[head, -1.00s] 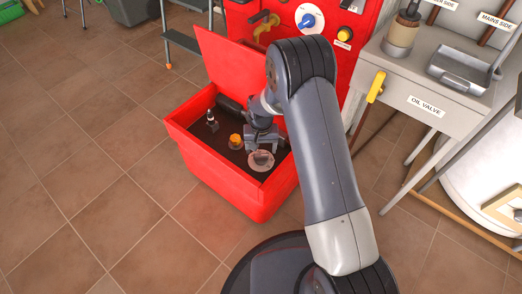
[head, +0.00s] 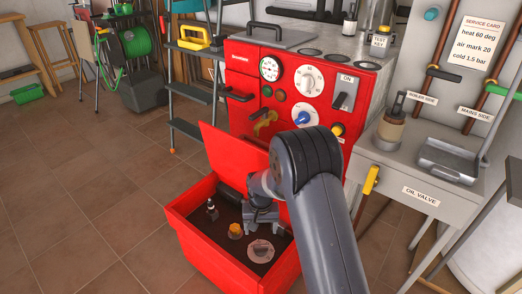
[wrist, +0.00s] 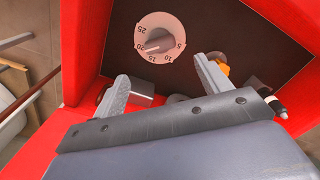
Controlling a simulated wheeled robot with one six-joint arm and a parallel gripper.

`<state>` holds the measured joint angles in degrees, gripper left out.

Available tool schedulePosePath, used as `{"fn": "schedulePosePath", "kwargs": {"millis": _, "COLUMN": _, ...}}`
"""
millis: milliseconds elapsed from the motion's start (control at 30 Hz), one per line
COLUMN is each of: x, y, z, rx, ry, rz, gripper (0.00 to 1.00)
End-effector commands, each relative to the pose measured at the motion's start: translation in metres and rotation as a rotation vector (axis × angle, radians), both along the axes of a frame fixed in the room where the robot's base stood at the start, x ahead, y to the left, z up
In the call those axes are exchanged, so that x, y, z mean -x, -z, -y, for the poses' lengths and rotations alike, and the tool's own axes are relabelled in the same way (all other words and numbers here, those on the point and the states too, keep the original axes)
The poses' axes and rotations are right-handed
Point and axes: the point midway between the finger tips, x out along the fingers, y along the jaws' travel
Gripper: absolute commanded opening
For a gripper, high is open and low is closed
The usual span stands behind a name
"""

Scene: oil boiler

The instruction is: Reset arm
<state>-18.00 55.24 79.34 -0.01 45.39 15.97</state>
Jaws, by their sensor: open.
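My gripper (head: 262,217) is inside the open red box (head: 178,213) at the front of the red boiler, pointing down at its dark floor. In the wrist view my gripper (wrist: 165,88) has its two grey fingers spread, with nothing between them. A round white dial (wrist: 160,38) marked with numbers lies ahead of the fingertips; in the head view the dial (head: 261,251) is below my gripper. An orange-yellow knob (head: 235,231) and a small black-and-white part (head: 211,209) stand to its left. My arm reaches in from the lower right.
The box's raised red lid (head: 233,150) stands close behind my gripper. The boiler front (head: 290,95) carries a gauge, dials and a switch. A grey bench (head: 410,180) with a yellow-handled oil valve (head: 371,180) is at right.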

Motion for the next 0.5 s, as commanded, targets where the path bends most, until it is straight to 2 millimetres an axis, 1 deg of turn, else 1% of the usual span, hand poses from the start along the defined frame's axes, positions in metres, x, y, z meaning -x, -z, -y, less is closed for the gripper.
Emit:
{"fn": "schedulePosePath", "kwargs": {"millis": 33, "x": 0.001, "y": 0.011, "z": 0.000, "rx": 0.001, "ry": 0.000, "rz": -0.003, "gripper": 0.73}}
{"fn": "schedulePosePath", "kwargs": {"millis": 300, "x": 0.001, "y": 0.064, "z": 0.000, "rx": 0.001, "ry": 0.000, "rz": -0.004, "gripper": 0.73}}
{"fn": "schedulePosePath", "kwargs": {"millis": 400, "x": 0.001, "y": 0.081, "z": 0.000, "rx": 0.001, "ry": 0.000, "rz": -0.003, "gripper": 0.73}}
{"fn": "schedulePosePath", "kwargs": {"millis": 500, "x": 0.000, "y": 0.094, "z": 0.000, "rx": 0.000, "ry": 0.000, "rz": -0.001, "gripper": 0.73}}
